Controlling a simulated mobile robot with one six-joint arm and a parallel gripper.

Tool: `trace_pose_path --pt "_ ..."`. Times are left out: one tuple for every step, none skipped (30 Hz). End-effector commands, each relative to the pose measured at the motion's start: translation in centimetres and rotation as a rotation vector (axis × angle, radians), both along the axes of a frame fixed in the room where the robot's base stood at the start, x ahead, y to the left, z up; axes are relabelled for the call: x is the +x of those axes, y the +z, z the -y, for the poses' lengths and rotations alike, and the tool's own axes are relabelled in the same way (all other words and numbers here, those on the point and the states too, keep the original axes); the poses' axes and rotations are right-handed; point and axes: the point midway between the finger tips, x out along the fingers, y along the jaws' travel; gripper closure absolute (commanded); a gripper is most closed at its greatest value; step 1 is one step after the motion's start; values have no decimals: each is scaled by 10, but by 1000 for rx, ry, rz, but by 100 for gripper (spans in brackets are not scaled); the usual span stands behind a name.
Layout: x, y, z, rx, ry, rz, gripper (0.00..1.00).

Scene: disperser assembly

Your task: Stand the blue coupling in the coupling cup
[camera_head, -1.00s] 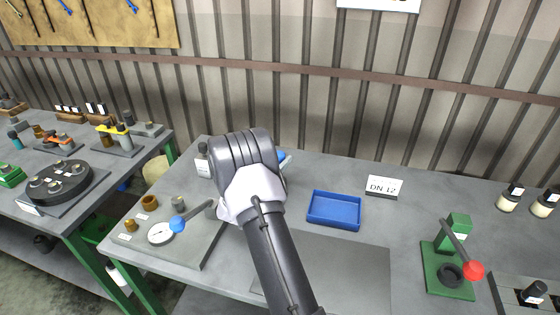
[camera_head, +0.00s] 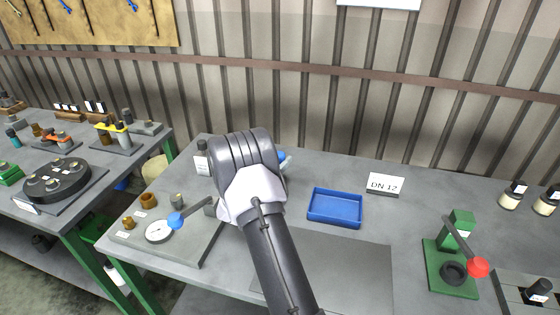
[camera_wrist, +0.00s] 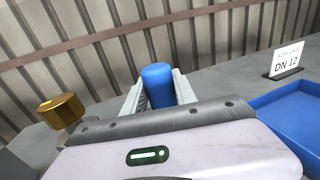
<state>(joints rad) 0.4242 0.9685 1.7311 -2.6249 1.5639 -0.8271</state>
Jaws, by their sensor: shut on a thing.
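The blue coupling (camera_wrist: 157,84) stands roughly upright between the two pale fingers of my gripper (camera_wrist: 160,88) in the wrist view. The gripper is shut on it. In the head view only a small blue piece of the coupling (camera_head: 281,156) shows past my wrist, and the fingers are mostly hidden behind the arm. I cannot make out for sure which thing is the coupling cup; it may be hidden behind my arm.
A brass-coloured round part (camera_wrist: 62,110) is left of the fingers in the wrist view. A blue tray (camera_head: 335,208) and a DN 12 sign (camera_head: 385,184) stand right of my arm. A green press with a red-knobbed lever (camera_head: 455,255) stands farther right. A dial gauge (camera_head: 159,232) is at left.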

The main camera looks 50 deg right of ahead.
Motion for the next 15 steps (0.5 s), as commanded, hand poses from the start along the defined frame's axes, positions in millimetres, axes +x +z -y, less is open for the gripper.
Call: trace_pose_path --pt "0 -2 0 -1 0 1 100" --pt "0 -2 0 -1 0 1 100" --pt "0 -3 0 -1 0 1 100" --pt "0 -4 0 -1 0 1 100" --pt "0 -5 0 -1 0 1 100" --pt "0 -6 0 -1 0 1 100" --pt "0 -7 0 -1 0 1 100" --pt "0 -7 0 -1 0 1 100" --pt "0 -8 0 -1 0 1 100" --pt "0 -9 0 -1 0 1 100" --pt "0 -10 0 -1 0 1 100" --pt "0 -11 0 -1 0 1 100" --pt "0 -11 0 -1 0 1 100" --pt "0 -12 0 -1 0 1 100" --pt "0 -13 0 -1 0 1 100"
